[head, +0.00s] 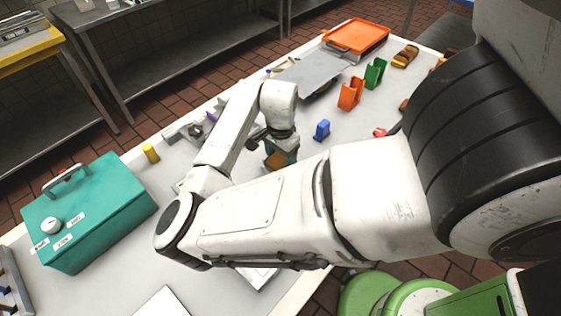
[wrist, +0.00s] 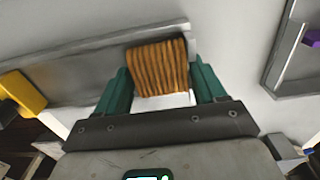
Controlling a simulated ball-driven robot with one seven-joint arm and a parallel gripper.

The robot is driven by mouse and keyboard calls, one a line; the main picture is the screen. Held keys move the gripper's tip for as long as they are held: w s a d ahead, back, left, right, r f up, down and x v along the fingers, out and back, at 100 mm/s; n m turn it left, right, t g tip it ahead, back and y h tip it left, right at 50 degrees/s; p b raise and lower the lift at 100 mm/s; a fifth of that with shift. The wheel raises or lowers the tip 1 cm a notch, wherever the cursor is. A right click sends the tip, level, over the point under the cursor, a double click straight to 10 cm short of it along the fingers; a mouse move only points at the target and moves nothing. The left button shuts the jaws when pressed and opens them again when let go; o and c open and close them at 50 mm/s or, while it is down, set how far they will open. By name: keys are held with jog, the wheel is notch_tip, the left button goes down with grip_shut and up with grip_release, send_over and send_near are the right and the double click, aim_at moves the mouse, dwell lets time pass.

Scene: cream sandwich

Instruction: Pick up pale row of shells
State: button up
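A ribbed, orange-brown row of shells (wrist: 158,68) stands between the two green fingers of my gripper (wrist: 160,84) in the wrist view. Both fingers lie against its sides with no clear gap, so my gripper looks shut on it. Its colour is tan to brown rather than clearly pale. In the head view a small orange-brown part of the row (head: 275,160) shows at my gripper (head: 284,156), low over the table. My arm hides much of the table there, and I cannot tell whether the row touches a surface beneath.
A teal box (head: 100,215) with a handle stands at the left, and a yellow cylinder (head: 151,153) is beside it. Blue (head: 322,130), orange (head: 350,94) and green (head: 375,73) holders stand to the right. An orange tray (head: 358,37) is at the far end.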

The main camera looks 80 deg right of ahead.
jog(key=c, duration=0.7)
